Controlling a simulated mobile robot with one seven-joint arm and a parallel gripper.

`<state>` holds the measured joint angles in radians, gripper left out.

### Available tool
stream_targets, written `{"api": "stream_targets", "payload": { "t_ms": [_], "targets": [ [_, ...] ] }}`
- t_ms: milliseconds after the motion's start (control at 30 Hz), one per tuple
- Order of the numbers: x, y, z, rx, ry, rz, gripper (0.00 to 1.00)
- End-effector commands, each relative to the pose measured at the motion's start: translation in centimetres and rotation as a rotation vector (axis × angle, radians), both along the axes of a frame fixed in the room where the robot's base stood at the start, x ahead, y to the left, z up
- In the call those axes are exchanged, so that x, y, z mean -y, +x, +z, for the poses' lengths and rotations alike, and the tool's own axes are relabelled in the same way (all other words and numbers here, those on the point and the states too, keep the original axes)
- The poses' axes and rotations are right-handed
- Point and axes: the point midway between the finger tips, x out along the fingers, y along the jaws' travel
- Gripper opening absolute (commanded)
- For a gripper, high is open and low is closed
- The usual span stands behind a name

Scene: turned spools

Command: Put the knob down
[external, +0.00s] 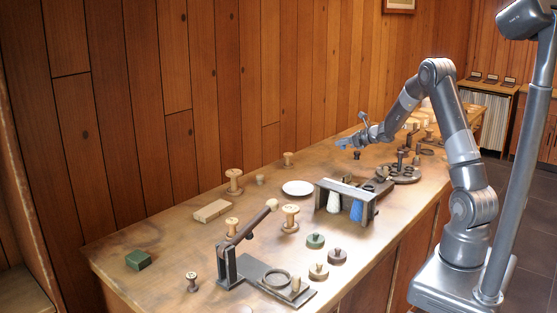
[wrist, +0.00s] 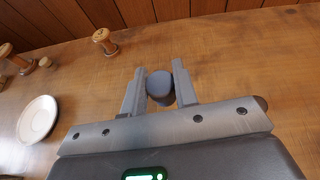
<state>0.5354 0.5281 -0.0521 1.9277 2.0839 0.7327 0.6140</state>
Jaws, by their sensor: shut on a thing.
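The knob (wrist: 160,87) is a smooth, rounded grey-blue piece in the wrist view. It sits between the two grey fingers of my gripper (wrist: 155,92), which is shut on it. In the external view my gripper (external: 348,142) is at the far part of the bench, low over the wooden top. A small dark piece (external: 357,155) shows just below it there; I cannot tell if it is the knob. I cannot tell whether the knob touches the bench. Its underside is hidden.
A white plate (external: 297,188) and a wooden spool (external: 288,159) stand to the left of my gripper. A dark rack (external: 345,190) with white and blue spools is nearer the camera. A round dark holder (external: 403,174) is to the right. Bare bench lies around the knob in the wrist view.

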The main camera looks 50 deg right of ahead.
Motion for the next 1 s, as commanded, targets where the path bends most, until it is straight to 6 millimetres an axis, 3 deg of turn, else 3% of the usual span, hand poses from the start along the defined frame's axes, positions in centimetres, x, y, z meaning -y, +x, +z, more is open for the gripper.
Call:
{"api": "stream_targets", "payload": {
  "t_ms": [200,333,467,700,800,1000],
  "targets": [
    [2.0,-2.2,1.9,0.001,0.0,0.001,0.06],
    [0.6,-2.4,2.5,0.002,0.0,0.042,0.06],
    [-3.9,-2.0,3.0,0.004,0.001,0.151,0.06],
    [-14.3,-2.3,3.9,0.001,0.005,0.4,0.06],
    [-17.5,-2.8,4.1,0.0,0.007,0.477,0.06],
    [-20.8,-3.1,3.9,-0.004,0.01,0.549,0.06]
  ]
}}
